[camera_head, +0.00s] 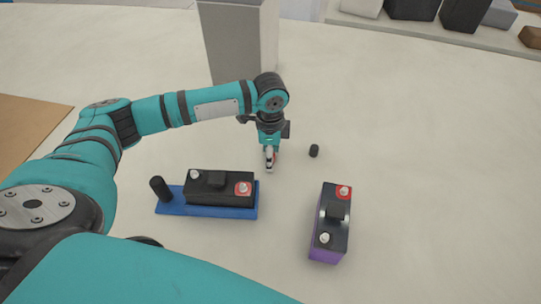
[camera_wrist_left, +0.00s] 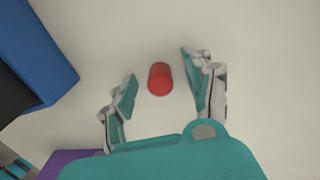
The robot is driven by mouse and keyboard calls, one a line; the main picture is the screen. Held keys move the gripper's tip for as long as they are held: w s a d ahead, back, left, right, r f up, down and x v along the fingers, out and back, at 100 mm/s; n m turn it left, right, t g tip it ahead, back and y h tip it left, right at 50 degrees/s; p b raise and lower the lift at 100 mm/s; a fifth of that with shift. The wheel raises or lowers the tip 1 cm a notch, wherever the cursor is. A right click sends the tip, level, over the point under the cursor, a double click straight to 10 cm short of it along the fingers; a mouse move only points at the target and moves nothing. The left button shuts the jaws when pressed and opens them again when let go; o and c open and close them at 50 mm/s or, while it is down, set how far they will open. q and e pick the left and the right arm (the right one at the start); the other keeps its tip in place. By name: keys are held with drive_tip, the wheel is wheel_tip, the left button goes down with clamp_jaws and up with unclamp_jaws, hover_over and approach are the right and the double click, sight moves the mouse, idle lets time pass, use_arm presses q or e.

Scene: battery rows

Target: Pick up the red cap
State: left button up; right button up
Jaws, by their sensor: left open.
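The red cap (camera_wrist_left: 160,79) is a small red cylinder on the pale surface in the left wrist view. It lies between the two spread fingers of my left gripper (camera_wrist_left: 159,72), with a gap on each side. In the head view my left gripper (camera_head: 270,158) points down near the right end of the blue tray, and it mostly hides the cap there. Whether the fingertips are level with the cap cannot be told. My right gripper is in neither view.
A black battery on a blue tray (camera_head: 206,210) stands left of my gripper, beside a dark cylinder (camera_head: 160,188). A purple-based battery (camera_head: 331,222) stands to the right. A small black cap (camera_head: 314,150) is nearby. A grey column (camera_head: 238,40) rises behind.

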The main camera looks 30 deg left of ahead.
use_arm(q)
drive_tip(key=c, duration=0.8)
drive_tip(key=shift+r, duration=0.1)
